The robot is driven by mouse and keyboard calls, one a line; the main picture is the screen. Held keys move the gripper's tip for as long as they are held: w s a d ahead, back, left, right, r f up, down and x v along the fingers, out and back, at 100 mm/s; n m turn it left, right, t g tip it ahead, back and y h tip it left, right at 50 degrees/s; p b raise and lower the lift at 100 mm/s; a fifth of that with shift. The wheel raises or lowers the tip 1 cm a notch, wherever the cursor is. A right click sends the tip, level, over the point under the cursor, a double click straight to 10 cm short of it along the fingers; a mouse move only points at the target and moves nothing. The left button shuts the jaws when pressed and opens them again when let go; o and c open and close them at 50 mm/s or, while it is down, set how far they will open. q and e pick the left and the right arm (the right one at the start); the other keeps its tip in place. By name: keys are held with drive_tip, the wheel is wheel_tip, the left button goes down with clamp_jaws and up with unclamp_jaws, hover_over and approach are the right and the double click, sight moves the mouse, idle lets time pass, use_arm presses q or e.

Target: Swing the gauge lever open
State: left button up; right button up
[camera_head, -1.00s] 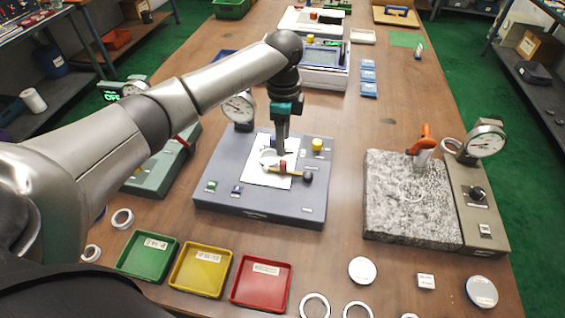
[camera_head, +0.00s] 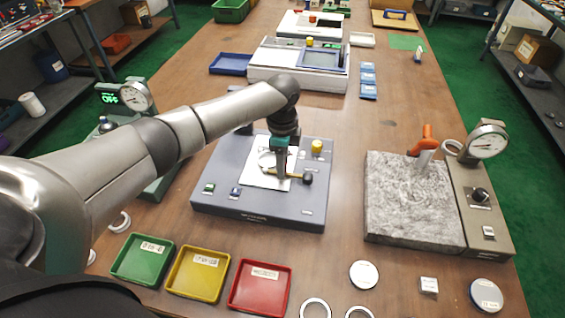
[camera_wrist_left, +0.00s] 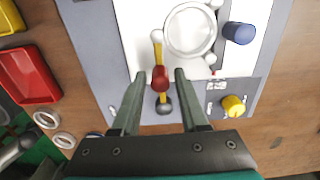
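The gauge lever is a yellow bar with a red sleeve and a black ball knob. In the left wrist view the lever (camera_wrist_left: 161,80) lies beside a pale ring (camera_wrist_left: 190,30) on a white plate. In the head view its black knob (camera_head: 307,178) shows on the grey gauge fixture (camera_head: 218,175), and the red sleeve is hidden by my gripper. My left gripper (camera_wrist_left: 161,74) is open, its two fingers on either side of the red sleeve, with gaps showing. In the head view the left gripper (camera_head: 282,174) points down over the lever. My right gripper is not in view.
The fixture carries a yellow knob (camera_head: 317,147) and a blue post (camera_wrist_left: 239,32) near the ring. Green (camera_head: 142,260), yellow (camera_head: 198,273) and red (camera_head: 260,287) trays stand in front. A stone plate (camera_head: 412,200) with a dial gauge (camera_head: 487,141) stands to the right.

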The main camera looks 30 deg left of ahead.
use_arm(q)
clamp_jaws()
idle(1.1)
